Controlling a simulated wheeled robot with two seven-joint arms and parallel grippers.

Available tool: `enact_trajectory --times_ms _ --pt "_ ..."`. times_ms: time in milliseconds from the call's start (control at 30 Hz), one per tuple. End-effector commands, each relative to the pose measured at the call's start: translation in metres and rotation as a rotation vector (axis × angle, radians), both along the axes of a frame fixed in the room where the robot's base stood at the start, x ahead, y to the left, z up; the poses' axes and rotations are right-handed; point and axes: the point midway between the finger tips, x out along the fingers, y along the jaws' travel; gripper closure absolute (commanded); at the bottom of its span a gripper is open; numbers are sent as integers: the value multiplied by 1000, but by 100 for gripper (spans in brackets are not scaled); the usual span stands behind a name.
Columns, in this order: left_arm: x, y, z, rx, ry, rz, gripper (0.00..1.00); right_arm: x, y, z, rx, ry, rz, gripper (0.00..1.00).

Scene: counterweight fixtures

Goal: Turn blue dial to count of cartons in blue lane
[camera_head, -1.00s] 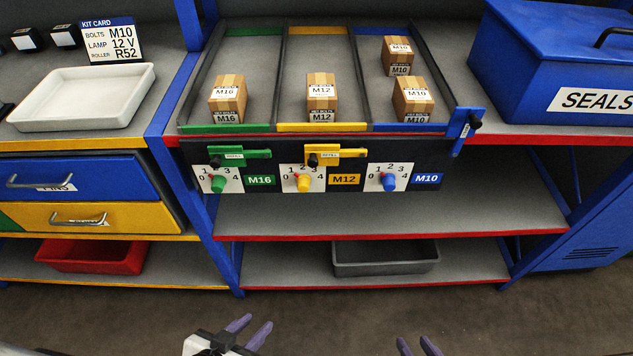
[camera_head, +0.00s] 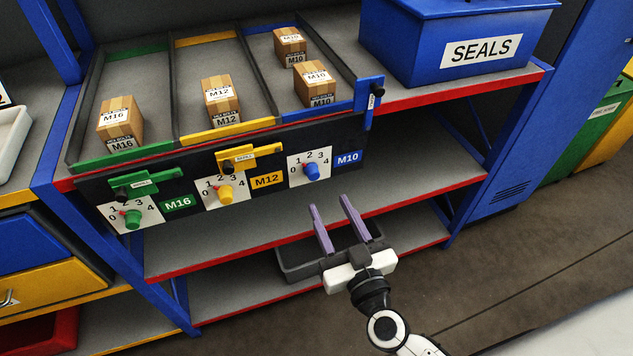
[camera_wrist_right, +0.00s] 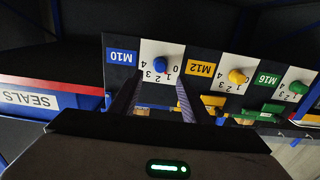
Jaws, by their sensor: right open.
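The blue dial (camera_head: 311,172) sits on a white plate numbered 0 to 4 beside the blue M10 label (camera_head: 348,159). I cannot read its setting surely. In the blue lane above stand two brown cartons, one at the back (camera_head: 290,46) and one at the front (camera_head: 314,84). My right gripper (camera_head: 328,203) is open and empty, below and in front of the blue dial. In the right wrist view, upside down, the blue dial (camera_wrist_right: 159,64) shows beyond and between the open fingers (camera_wrist_right: 157,88), apart from them. My left gripper is not in view.
The yellow dial (camera_head: 226,194) and green dial (camera_head: 132,219) sit to the left. Yellow (camera_head: 238,157) and green (camera_head: 145,182) latch bars jut out above them. A blue SEALS box (camera_head: 425,40) stands right. A grey bin (camera_head: 297,264) lies behind my right gripper.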

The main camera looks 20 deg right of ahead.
Motion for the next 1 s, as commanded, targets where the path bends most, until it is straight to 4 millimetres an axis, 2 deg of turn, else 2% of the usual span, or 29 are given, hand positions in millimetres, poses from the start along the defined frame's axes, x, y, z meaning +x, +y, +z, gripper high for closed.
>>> enact_trajectory --times_ms 200,433,600,867,1000 --pt "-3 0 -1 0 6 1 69 43 2 2 1 -4 1 57" --pt "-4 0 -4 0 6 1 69 77 3 1 0 -2 2 57" --pt "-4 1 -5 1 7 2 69 87 3 0 1 0 3 57" --pt "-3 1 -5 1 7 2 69 88 3 1 1 0 3 57" --pt "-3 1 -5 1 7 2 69 88 3 1 1 0 3 79"
